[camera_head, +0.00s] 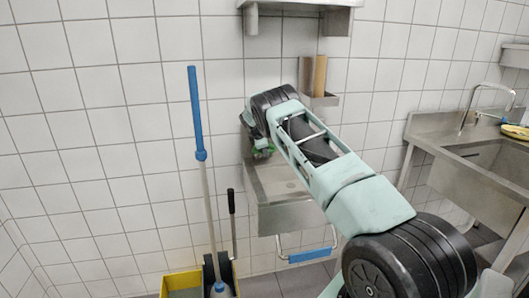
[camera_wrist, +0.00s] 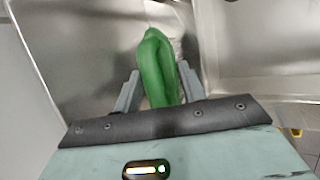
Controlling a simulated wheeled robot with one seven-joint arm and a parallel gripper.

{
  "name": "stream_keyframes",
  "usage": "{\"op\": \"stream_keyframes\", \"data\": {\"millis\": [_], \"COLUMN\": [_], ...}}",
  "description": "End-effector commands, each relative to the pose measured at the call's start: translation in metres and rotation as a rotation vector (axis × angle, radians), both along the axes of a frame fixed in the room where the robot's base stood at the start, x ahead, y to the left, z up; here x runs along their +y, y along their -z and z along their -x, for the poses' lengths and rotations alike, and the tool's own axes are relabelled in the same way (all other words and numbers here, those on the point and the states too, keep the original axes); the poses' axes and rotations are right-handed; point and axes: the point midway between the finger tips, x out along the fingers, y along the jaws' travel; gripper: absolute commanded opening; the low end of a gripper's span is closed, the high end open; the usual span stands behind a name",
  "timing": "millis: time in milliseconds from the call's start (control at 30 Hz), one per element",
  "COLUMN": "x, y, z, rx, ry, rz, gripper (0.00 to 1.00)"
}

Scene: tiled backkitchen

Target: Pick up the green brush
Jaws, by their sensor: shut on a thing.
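The green brush (camera_wrist: 157,65) shows in the wrist view as a smooth, rounded green shape. It lies between the two fingers of my gripper (camera_wrist: 158,92), which is shut on it. In the head view only a small bit of the green brush (camera_head: 263,152) shows below the end of my arm, above the small steel wall sink. My gripper is mostly hidden there behind my own wrist. I cannot tell whether the brush touches the sink.
The small steel sink (camera_head: 285,215) hangs on the tiled wall with a blue-and-steel bar below. A steel shelf (camera_head: 300,4) is above. A larger sink (camera_head: 490,165) is at right.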

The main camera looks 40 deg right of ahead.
Motion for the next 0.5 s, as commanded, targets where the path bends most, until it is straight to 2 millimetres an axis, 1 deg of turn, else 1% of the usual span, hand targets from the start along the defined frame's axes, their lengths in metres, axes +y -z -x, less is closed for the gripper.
{"op": "stream_keyframes", "data": {"millis": [33,167,300,500], "x": [0.000,-0.001,0.000,-0.001], "y": [-0.010,-0.035,-0.069,-0.113], "z": [-0.001,-0.001,-0.001,-0.001], "rx": [-0.006,-0.006,-0.009,-0.006], "ry": [0.000,0.000,0.000,-0.001], "rz": [0.001,0.003,0.003,0.003], "gripper": [0.15,0.15,0.15,0.15]}}
